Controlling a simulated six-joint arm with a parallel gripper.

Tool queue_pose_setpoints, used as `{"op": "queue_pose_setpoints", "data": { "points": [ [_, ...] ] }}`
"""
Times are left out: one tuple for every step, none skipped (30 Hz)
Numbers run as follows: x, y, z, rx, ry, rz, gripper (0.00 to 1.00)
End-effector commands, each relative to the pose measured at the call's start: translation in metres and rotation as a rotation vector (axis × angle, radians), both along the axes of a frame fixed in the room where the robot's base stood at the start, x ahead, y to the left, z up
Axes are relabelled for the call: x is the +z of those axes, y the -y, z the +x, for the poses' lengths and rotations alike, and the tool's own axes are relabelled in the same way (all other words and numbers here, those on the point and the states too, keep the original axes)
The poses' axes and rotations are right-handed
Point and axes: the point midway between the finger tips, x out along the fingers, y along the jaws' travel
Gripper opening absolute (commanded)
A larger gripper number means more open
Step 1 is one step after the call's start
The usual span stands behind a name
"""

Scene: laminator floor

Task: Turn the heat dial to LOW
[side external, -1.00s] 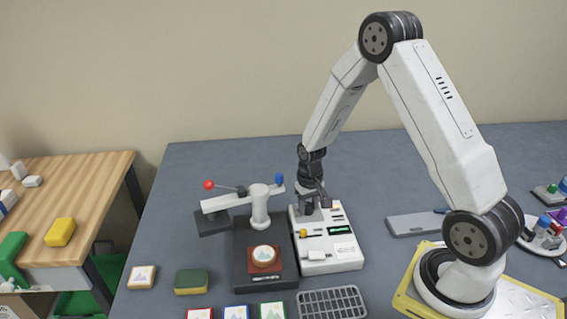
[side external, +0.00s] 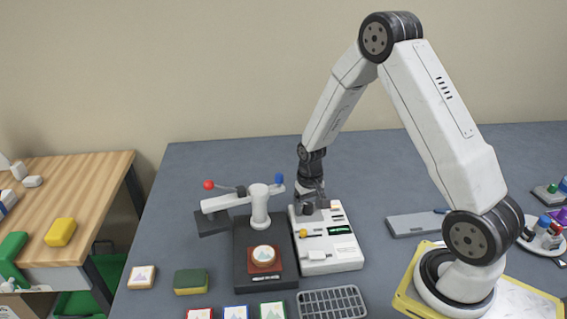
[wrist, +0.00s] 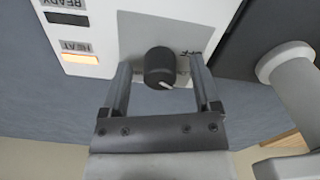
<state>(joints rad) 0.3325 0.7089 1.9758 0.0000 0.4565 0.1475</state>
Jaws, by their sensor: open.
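The heat dial (wrist: 160,66) is a black round knob on the white control box (side external: 345,262). In the wrist view its pale pointer mark faces the lower right of the picture. Lettering beside it is partly hidden, and I cannot read the LOW mark. My gripper (wrist: 160,84) is open, with one finger on each side of the dial and a visible gap on both sides. In the side view the dial (side external: 308,209) shows as a small dark shape just below my gripper (side external: 312,196).
An orange lamp (wrist: 80,58) glows beside the HEAT label; the READY lamp (wrist: 67,19) is dark. The press (side external: 260,222), with its red-knobbed lever, stands close left of the box. A wire rack (side external: 332,302) lies in front. Bare table lies behind the box.

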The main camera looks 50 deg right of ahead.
Motion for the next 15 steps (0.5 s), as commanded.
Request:
{"op": "queue_pose_setpoints", "data": {
  "points": [
    [0.000,0.000,0.000,0.000,0.000,0.000,0.80],
    [0.001,0.000,0.000,0.000,0.000,0.000,0.80],
    [0.002,0.000,0.000,0.000,0.000,0.000,0.80],
    [0.002,0.000,0.000,0.000,0.001,0.000,0.80],
    [0.003,0.000,0.000,0.000,0.001,0.000,0.80],
    [0.005,0.000,0.000,0.000,0.001,0.000,0.80],
    [0.007,0.000,0.000,0.000,0.001,0.000,0.80],
    [0.009,0.000,0.000,0.000,0.001,0.000,0.80],
    [0.012,0.000,0.000,0.000,0.001,0.000,0.80],
    [0.014,0.000,0.001,0.000,0.002,-0.001,0.80],
    [0.017,0.000,0.001,0.000,0.002,-0.001,0.80],
    [0.021,0.000,0.001,0.000,0.003,-0.001,0.80],
    [0.024,0.000,0.001,0.000,0.003,-0.001,0.80],
    [0.027,0.000,0.000,0.000,0.003,-0.001,0.80],
    [0.032,0.000,0.000,0.000,0.002,-0.001,0.80]
  ]
}}
